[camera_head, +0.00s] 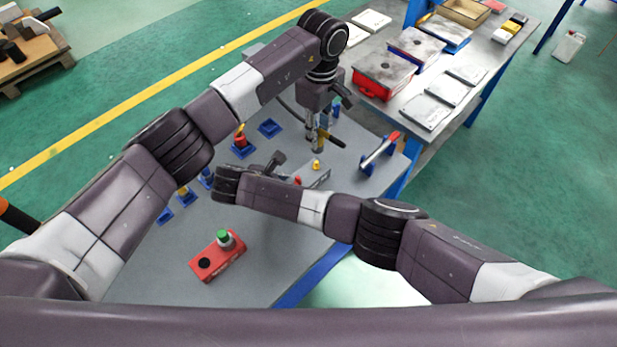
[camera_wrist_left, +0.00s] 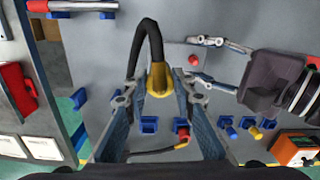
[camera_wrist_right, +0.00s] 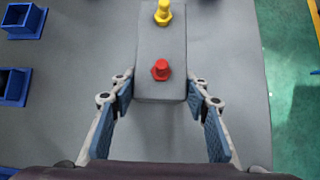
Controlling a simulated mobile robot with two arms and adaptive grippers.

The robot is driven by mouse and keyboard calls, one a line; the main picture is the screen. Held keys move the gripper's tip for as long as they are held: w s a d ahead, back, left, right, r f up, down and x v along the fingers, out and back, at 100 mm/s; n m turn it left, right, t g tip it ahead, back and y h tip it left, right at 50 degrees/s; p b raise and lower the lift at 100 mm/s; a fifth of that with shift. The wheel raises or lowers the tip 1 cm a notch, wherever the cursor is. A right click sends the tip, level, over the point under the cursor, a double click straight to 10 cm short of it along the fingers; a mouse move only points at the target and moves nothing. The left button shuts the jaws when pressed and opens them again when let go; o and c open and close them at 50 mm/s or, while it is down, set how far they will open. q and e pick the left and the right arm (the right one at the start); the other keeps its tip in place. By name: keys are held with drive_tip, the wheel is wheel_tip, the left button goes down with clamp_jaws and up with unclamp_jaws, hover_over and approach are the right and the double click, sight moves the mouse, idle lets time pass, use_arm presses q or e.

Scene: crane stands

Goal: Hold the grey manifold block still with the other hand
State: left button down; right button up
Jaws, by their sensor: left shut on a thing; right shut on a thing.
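The grey manifold block (camera_head: 315,179) lies on the bench, partly hidden by my right arm in the head view. In the right wrist view the block (camera_wrist_right: 161,40) has a red fitting (camera_wrist_right: 161,69) near its close end and a yellow fitting (camera_wrist_right: 163,13) farther along. My right gripper (camera_wrist_right: 161,90) is shut on the block, one finger on each side of its near end. My left gripper (camera_wrist_left: 157,92) is shut on the yellow end (camera_wrist_left: 158,80) of a black hose (camera_wrist_left: 146,42). In the head view it is above and behind the block.
A red box with a green button (camera_head: 217,256) stands at the front of the bench. Blue sockets (camera_head: 269,128) stand to the left and behind, one with a red plug (camera_head: 240,139). A side table (camera_head: 480,62) holds trays and plates.

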sight(317, 151)
use_arm(q)
drive_tip(key=shift+f, duration=2.15)
drive_tip(key=shift+f, duration=1.5)
drive_tip(key=c, duration=1.5)
unclamp_jaws()
drive_tip(key=shift+c, duration=0.2)
drive_tip(key=shift+r, duration=0.15)
drive_tip(key=shift+a+r, duration=0.1)
drive_tip(key=shift+r, duration=2.3)
wheel_tip(317, 151, up, 12)
